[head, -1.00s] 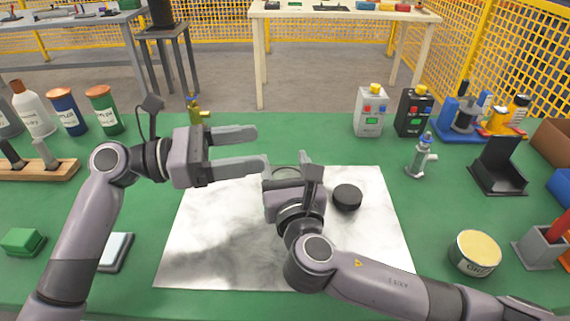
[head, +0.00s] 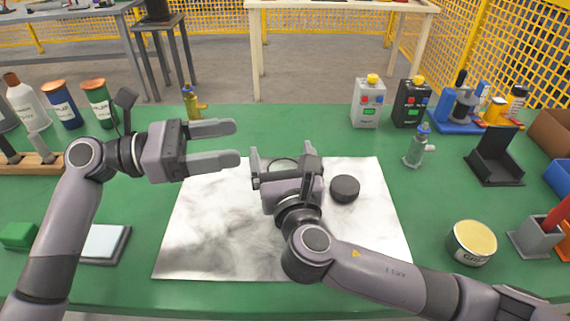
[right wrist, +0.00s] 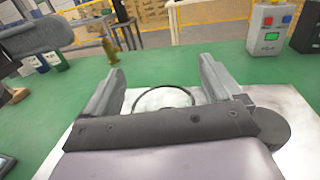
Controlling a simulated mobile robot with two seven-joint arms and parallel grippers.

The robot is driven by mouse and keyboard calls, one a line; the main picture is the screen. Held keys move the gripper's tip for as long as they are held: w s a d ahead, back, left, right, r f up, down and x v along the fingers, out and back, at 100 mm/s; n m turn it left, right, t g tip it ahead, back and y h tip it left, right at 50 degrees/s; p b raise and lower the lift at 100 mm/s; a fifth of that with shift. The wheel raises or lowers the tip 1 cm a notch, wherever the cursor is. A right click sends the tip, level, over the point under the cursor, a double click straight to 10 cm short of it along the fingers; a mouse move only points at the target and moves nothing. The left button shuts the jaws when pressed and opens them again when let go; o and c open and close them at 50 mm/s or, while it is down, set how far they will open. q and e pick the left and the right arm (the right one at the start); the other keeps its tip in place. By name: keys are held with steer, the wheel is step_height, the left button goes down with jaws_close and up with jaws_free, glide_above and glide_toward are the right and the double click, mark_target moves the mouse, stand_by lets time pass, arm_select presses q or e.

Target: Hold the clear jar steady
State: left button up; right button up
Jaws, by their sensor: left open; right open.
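A thin dark ring, seemingly the rim of the clear jar (right wrist: 163,89), shows between the fingers of my right gripper in the right wrist view. In the head view the jar is mostly hidden behind that gripper; its clear wall is hard to make out. My right gripper (head: 281,152) is open, low over the white sheet, with its fingers pointing away and one on each side of the ring; contact cannot be told. My left gripper (head: 236,143) is open and empty, left of the right one, its fingers pointing right. A black round cap (head: 345,188) lies right of the right gripper.
The marbled white sheet (head: 205,235) lies on the green table (head: 300,122). A grey box (head: 368,104), a black box (head: 412,104) and a small clear valve bottle (head: 417,148) stand at the back right. A brass fitting (head: 191,104) stands behind the left gripper. A tin (head: 471,243) stands at the right.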

steer(key=s+d, duration=0.2)
steer(key=s, duration=0.9)
steer(key=shift+s, duration=0.4)
